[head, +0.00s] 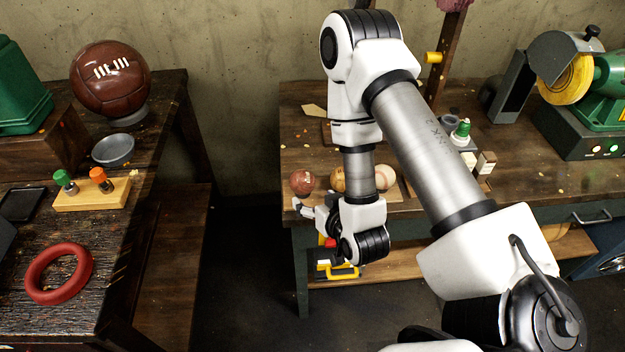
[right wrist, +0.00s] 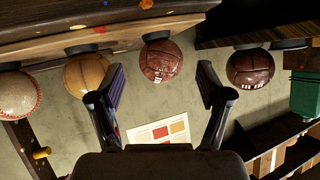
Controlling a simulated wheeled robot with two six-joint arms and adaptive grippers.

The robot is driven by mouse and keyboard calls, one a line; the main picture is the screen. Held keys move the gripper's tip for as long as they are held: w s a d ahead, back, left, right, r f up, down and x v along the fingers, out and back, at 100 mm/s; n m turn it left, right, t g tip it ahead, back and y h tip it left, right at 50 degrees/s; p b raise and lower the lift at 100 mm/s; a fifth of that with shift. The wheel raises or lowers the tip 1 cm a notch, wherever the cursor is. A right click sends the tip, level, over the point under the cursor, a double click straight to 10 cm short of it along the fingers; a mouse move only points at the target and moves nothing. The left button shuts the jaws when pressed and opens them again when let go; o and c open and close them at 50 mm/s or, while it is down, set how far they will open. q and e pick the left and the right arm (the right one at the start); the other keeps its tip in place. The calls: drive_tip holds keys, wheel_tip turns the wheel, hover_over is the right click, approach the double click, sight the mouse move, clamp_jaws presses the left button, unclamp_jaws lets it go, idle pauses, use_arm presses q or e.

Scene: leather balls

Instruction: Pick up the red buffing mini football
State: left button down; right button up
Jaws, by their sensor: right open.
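The small red-brown laced football (head: 302,182) rests at the left front of the middle bench. A tan ball (head: 338,180) and a white baseball (head: 385,177) sit to its right, partly behind my arm. My right gripper (head: 308,208) is just in front of the red football. In the right wrist view the open, empty fingers (right wrist: 162,75) frame the red football (right wrist: 160,62), which appears beyond the fingertips. The tan ball (right wrist: 87,75) is just outside the left finger there. My left gripper is not in view.
A large brown football (head: 110,80) stands on the left table, with a grey bowl (head: 113,150), a wooden bottle block (head: 92,194) and a red ring (head: 58,273). A green grinder (head: 598,85) is at the right of the bench. Open floor lies between the tables.

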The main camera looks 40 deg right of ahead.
sight(309, 186)
drive_tip(key=shift+w+d+r+t+b, duration=0.4)
drive_tip(key=shift+w+r+t+b, duration=0.05)
drive_tip(key=shift+w+r+t, duration=0.05)
drive_tip(key=b+x, duration=0.2)
drive_tip(key=b, duration=0.2)
drive_tip(key=shift+d, duration=0.1)
drive_tip(key=shift+w+b, duration=0.2)
drive_tip(key=shift+b, duration=0.15)
drive_tip(key=x, duration=0.5)
drive_tip(key=shift+s, duration=0.1)
drive_tip(key=c, duration=0.8)
drive_tip(key=shift+r, duration=0.1)
